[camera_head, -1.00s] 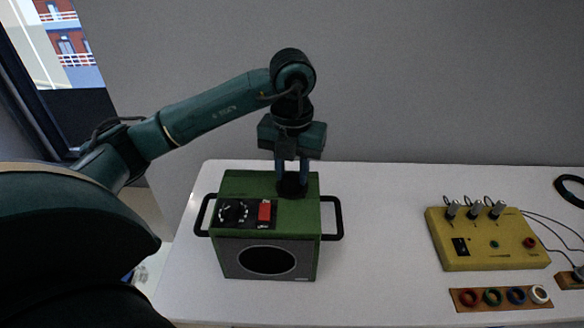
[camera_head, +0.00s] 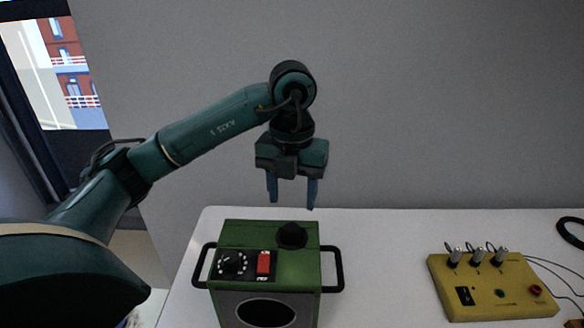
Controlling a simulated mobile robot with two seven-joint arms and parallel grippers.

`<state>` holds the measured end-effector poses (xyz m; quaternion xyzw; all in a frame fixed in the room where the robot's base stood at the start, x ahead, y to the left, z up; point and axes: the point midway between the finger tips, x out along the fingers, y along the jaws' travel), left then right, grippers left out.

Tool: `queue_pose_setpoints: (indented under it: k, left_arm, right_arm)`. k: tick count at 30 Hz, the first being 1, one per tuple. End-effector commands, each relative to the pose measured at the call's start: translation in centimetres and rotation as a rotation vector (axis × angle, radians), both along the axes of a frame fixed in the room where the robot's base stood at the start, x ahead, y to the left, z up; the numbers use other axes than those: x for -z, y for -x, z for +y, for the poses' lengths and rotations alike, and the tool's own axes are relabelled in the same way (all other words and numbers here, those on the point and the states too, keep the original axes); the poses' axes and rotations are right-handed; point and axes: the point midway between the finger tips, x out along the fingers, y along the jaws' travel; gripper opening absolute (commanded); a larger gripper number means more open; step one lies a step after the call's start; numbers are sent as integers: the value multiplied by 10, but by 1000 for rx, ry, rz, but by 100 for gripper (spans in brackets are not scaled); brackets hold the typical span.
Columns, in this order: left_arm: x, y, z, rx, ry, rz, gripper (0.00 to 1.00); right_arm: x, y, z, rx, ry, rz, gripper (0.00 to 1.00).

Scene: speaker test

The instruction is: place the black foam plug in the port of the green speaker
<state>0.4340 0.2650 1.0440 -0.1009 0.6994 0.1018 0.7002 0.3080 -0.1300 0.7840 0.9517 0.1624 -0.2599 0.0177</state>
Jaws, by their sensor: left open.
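The green speaker (camera_head: 240,240) stands on the table, with a black handle on each side and a dial and a red switch on its top. The black foam plug (camera_head: 292,236) sits upright on the speaker's top at the right rear, where it covers the port; how deep it sits I cannot tell. My left gripper (camera_head: 292,198) is above and behind the plug, open and empty, its two blue fingers apart and clear of it. My right gripper is not in view.
A yellow box (camera_head: 490,287) with several silver plugs and cables stands at the right. A black ring-shaped object (camera_head: 570,236) lies at the far right edge. The table (camera_head: 385,270) is clear between speaker and box. A grey wall (camera_head: 430,110) rises behind.

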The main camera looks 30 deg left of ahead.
Motion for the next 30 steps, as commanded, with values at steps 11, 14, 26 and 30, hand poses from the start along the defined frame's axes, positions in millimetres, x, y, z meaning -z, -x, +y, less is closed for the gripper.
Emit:
queue_pose_setpoints:
  k: [11, 14, 26, 30]
  left_arm:
    - [-52, 0, 0, -1, 0, 0, 52]
    - [-54, 0, 0, -1, 0, 1, 52]
    - [-54, 0, 0, -1, 0, 1, 52]
    - [-54, 0, 0, -1, 0, 1, 52]
  right_arm:
    - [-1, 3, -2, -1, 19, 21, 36]
    - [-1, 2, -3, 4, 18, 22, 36]
    - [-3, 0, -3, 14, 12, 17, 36]
    - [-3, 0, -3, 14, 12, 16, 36]
